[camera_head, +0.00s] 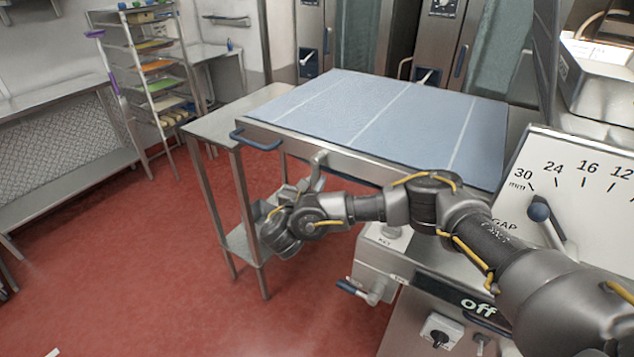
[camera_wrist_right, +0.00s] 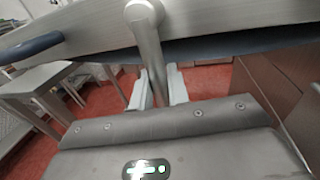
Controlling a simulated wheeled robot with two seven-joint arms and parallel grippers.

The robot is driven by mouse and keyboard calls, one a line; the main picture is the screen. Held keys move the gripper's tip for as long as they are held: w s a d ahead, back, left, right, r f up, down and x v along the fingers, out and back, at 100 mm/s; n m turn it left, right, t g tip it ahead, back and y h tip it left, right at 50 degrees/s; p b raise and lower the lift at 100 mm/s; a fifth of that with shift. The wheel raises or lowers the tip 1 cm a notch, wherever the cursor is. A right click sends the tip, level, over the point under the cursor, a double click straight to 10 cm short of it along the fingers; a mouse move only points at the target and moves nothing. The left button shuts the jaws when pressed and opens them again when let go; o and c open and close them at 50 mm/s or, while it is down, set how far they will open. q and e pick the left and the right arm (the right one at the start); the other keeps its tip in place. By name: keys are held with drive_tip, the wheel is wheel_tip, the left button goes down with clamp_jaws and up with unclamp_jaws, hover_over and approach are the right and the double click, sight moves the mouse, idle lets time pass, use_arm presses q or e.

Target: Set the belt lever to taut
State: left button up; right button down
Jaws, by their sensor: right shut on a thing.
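The belt lever (camera_head: 319,164) is a grey metal lever on the side rail of the blue belt table (camera_head: 385,115). In the right wrist view the lever (camera_wrist_right: 151,52) hangs down from a round pivot on the rail, slightly tilted. My right gripper (camera_head: 307,188) is below the rail, shut on the lever's lower part. In the right wrist view its two pale fingers (camera_wrist_right: 160,88) stand on either side of the lever. The lever's lower end is hidden by the gripper body. I see no taut marking. My left gripper is not in view.
A blue bar handle (camera_head: 255,140) sticks out at the table's left end. A gap dial (camera_head: 575,185) with a blue-knobbed lever is at the right. A control box marked off (camera_head: 440,310) stands below my right arm. Red floor is clear at the left.

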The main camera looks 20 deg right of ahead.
drive_tip(key=shift+d, duration=0.15)
drive_tip(key=shift+s+r+p, duration=0.15)
drive_tip(key=shift+p, duration=0.4)
drive_tip(key=shift+s+d+r+n+g+p, duration=0.35)
drive_tip(key=shift+n+p, duration=0.7)
drive_tip(key=shift+p, duration=0.65)
drive_tip(key=shift+s+d+n+g+p, duration=0.1)
drive_tip(key=shift+s+d+n+p, duration=0.35)
drive_tip(key=shift+n+p, duration=1)
drive_tip(key=shift+s+d+r+n+g+p, duration=0.25)
drive_tip(key=shift+s+n+p, duration=0.35)
drive_tip(key=shift+p, duration=1.4)
drive_tip(key=shift+w, duration=0.1)
drive_tip(key=shift+f, duration=0.1)
drive_tip(key=c, duration=1.4)
unclamp_jaws()
drive_tip(key=shift+y, duration=0.3)
